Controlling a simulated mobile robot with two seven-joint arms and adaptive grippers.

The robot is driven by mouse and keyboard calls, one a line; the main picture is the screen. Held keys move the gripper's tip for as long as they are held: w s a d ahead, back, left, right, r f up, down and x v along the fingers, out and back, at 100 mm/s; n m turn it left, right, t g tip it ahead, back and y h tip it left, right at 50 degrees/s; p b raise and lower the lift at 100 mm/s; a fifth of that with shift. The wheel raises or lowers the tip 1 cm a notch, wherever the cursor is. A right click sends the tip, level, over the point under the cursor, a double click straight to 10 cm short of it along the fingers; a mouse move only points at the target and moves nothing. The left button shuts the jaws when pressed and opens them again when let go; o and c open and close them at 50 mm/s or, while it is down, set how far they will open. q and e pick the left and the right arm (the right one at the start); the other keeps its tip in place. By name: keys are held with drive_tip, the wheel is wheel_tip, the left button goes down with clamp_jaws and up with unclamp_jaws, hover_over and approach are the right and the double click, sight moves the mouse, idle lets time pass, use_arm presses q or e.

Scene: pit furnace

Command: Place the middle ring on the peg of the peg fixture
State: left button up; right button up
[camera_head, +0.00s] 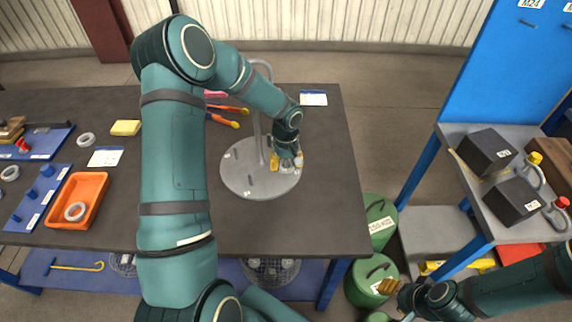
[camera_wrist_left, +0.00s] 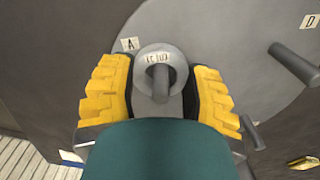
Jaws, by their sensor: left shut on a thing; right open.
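The peg fixture is a round grey plate (camera_head: 240,177) with upright posts, standing on the dark table. My left gripper (camera_head: 286,163) is low over its right side, pointing down. In the left wrist view its yellow fingers (camera_wrist_left: 158,88) are shut on a grey ring (camera_wrist_left: 150,56) with a small label. A grey peg (camera_wrist_left: 161,84) shows through the ring's hole, so the ring appears to be around it. The plate (camera_wrist_left: 215,40) carries tags A and D. Whether the ring touches the plate is unclear. My right gripper (camera_head: 393,289) is open and empty, off the table at lower right.
An orange tray (camera_head: 93,187) holds another grey ring (camera_head: 75,212). A loose ring (camera_head: 86,140), a yellow block (camera_head: 126,128) and orange-handled pliers (camera_head: 222,120) lie on the table. Green canisters (camera_head: 378,220) and a shelf with dark boxes (camera_head: 485,151) stand right.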

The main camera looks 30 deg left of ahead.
use_arm(q)
drive_tip(key=shift+f, duration=0.35)
drive_tip(key=shift+f, duration=0.1)
drive_tip(key=o, duration=1.2)
drive_tip(key=shift+r, duration=0.2)
wheel_tip(320, 180, up, 12)
drive_tip(key=shift+p, duration=0.7)
